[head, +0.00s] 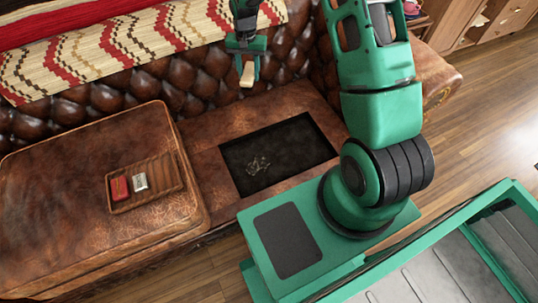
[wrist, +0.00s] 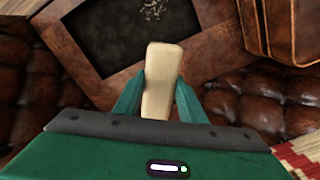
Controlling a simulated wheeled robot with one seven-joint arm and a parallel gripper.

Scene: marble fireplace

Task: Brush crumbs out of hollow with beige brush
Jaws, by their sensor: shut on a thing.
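My gripper (head: 247,65) is shut on the beige brush (head: 247,75) and holds it up near the sofa's tufted back, above and behind the hollow. In the wrist view the pale brush (wrist: 160,80) stands out between the two green fingers (wrist: 158,100). The hollow (head: 290,160) is a dark rectangular recess in the brown leather seat. A small heap of pale crumbs (head: 258,165) lies on its floor toward the left side. The crumbs also show at the top of the wrist view (wrist: 153,9). The brush is apart from the crumbs.
A wooden tray (head: 155,193) with a red item (head: 120,188) and a silver item (head: 140,182) lies on the leather cushion (head: 60,190) left of the hollow. A striped woven blanket (head: 130,50) covers the sofa's back. My base stands close in front of the seat.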

